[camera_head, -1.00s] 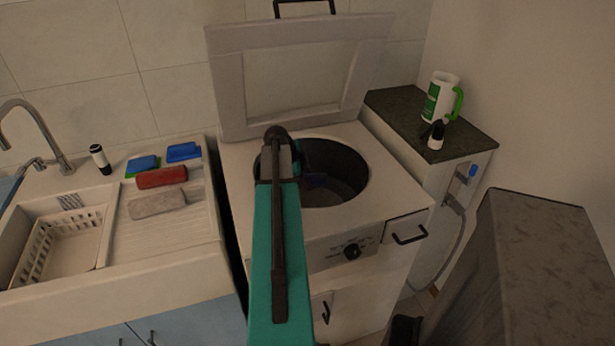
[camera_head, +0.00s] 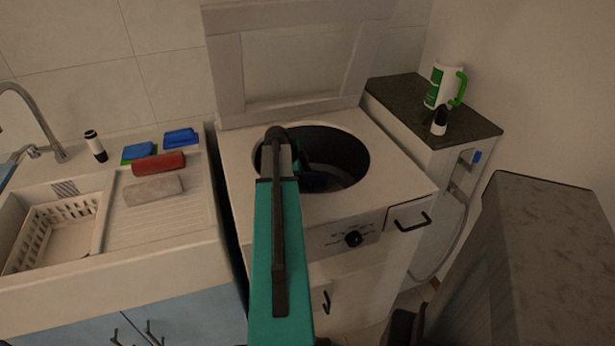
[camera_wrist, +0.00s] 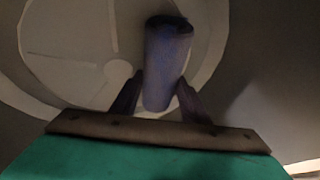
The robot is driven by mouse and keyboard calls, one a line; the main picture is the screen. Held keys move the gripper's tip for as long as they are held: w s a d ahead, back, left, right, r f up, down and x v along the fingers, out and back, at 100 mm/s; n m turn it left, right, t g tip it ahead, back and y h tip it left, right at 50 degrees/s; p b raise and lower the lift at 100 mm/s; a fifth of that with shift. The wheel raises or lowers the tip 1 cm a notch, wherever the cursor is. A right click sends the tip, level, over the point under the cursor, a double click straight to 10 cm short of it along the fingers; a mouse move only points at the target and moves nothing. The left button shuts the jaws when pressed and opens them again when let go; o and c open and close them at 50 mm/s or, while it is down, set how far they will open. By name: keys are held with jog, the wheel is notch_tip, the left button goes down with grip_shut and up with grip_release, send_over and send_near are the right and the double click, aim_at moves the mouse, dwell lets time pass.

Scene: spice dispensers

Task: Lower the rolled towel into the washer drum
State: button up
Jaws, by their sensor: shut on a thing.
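The rolled towel (camera_wrist: 167,60) is a blue-purple roll in the wrist view. My gripper (camera_wrist: 160,88) is shut on it, with one dark finger on each side. Behind the towel the wrist view shows the pale, round inside of the washer drum (camera_wrist: 75,40). In the head view the drum (camera_head: 345,152) is a dark round opening in the top of the white washer (camera_head: 405,180). My arm reaches over its left part and the gripper end is down in the opening. The towel cannot be made out clearly there, and its gap to the drum floor cannot be told.
The washer lid (camera_head: 300,65) stands open behind the opening. On the left, a sink counter holds a red roll (camera_head: 159,164), a grey roll (camera_head: 154,188), blue cloths (camera_head: 182,138) and a white basket (camera_head: 45,225). A mug (camera_head: 444,86) stands on the dark-topped cabinet at right.

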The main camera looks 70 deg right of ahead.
jog(key=o, duration=1.2)
jog(key=shift+a+r, duration=0.1)
jog(key=shift+b+v, duration=0.55)
jog(key=shift+v, duration=6.25)
